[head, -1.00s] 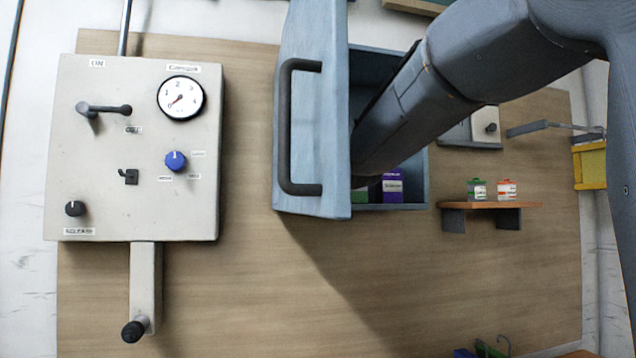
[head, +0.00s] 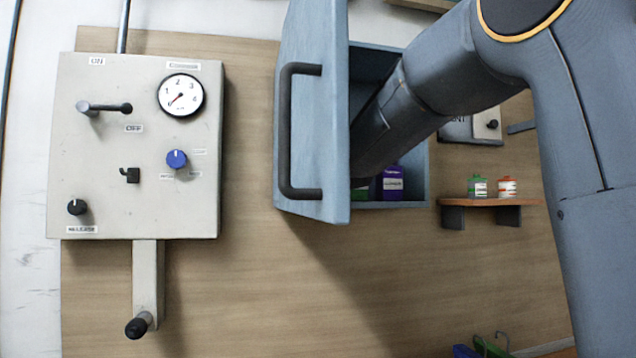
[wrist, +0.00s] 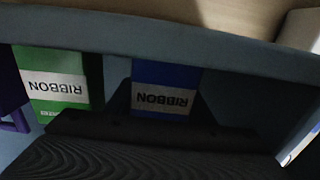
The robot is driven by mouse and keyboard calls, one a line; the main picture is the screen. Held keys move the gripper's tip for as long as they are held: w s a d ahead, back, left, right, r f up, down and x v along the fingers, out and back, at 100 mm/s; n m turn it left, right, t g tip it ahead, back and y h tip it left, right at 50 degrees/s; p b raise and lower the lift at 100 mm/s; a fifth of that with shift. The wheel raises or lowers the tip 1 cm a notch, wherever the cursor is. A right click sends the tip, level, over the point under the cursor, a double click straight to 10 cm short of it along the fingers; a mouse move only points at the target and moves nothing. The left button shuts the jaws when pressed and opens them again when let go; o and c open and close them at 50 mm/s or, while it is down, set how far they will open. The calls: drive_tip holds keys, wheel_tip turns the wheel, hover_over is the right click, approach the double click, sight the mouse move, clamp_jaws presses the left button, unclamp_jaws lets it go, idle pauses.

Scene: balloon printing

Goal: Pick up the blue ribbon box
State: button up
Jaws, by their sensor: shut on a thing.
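The blue ribbon box (wrist: 166,88) shows in the wrist view with its white RIBBON label upside down. My gripper (wrist: 160,122) is shut on it, with dark finger parts at both sides of the box.
A green ribbon box (wrist: 54,82) stands left of the blue one in the wrist view, with a purple box (head: 392,183) beyond it. A shelf (head: 488,202) with two small containers is right of the drawer. A control panel (head: 120,200) is at left.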

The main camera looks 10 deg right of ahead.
drive_tip(key=shift+r, duration=0.1)
wheel_tip(320, 180, up, 10)
drive_tip(key=p, duration=0.4)
idle(0.5)
